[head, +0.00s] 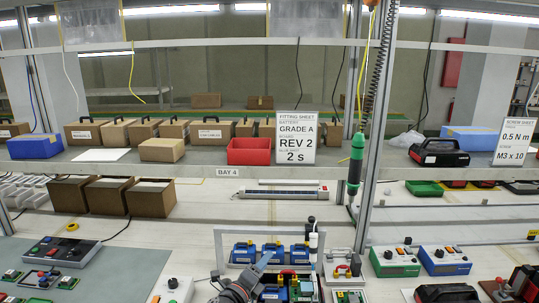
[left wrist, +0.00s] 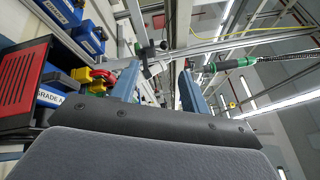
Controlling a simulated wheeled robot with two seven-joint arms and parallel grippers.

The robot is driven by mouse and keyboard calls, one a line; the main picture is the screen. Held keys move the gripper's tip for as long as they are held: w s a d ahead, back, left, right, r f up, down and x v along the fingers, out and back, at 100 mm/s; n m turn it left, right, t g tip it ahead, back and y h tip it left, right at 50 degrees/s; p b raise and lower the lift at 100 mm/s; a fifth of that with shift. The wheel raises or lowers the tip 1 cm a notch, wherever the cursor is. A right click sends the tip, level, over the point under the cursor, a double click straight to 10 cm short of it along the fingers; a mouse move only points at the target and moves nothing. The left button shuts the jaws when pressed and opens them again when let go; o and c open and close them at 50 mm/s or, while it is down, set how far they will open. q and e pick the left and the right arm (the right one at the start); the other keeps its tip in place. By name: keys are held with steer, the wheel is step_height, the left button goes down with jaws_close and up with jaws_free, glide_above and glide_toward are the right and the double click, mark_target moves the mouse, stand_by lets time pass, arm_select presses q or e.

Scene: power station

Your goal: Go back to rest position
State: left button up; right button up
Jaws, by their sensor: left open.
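My left gripper (head: 258,268) comes in at the bottom centre of the head view, in front of a rack (head: 222,246) that holds several blue batteries (head: 243,253). In the left wrist view the two blue-grey fingers of my left gripper (left wrist: 158,88) stand apart with nothing between them. Blue batteries labelled GRADE A (left wrist: 50,98) and a black-and-red unit (left wrist: 22,82) lie to the left of the fingers there. Whether the gripper touches the rack cannot be told. My right gripper is not in either view.
A green-and-black screwdriver (head: 355,165) hangs on a coiled cable right of centre. A shelf labelled BAY 4 (head: 228,172) crosses above the bench. Green (head: 394,262) and blue (head: 444,260) boxes stand at the right, a button panel (head: 62,251) at the left.

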arm_select(q)
steer(key=s+a+f+n+g+y, duration=0.2)
steer(key=s+a+f+n+y, duration=0.4)
steer(key=s+n, duration=0.3)
steer(key=s+a+f+n+g+y, duration=0.3)
steer(key=s+a+f+n, duration=0.2)
steer(key=s+f+n, duration=0.4)
steer(key=s+a+f+n+g, duration=0.2)
steer(key=s+a+n+g, duration=0.1)
steer(key=s, duration=0.4)
steer(key=s+a+f+n+g, duration=0.2)
steer(key=s+a+n, duration=0.1)
steer(key=s, duration=0.5)
steer(key=s+a+f+n+g, duration=0.2)
steer(key=s+n+g, duration=0.1)
steer(key=s, duration=0.4)
steer(key=s+d+f+g, duration=0.1)
steer(key=s+f, duration=0.1)
steer(key=f, duration=1.6)
steer(key=s+d+f+g, duration=0.1)
steer(key=s+d+f, duration=0.1)
steer(key=f, duration=1.7)
steer(key=shift+s+d+f, duration=0.2)
steer(key=shift+s+f, duration=0.05)
steer(key=shift+s, duration=0.4)
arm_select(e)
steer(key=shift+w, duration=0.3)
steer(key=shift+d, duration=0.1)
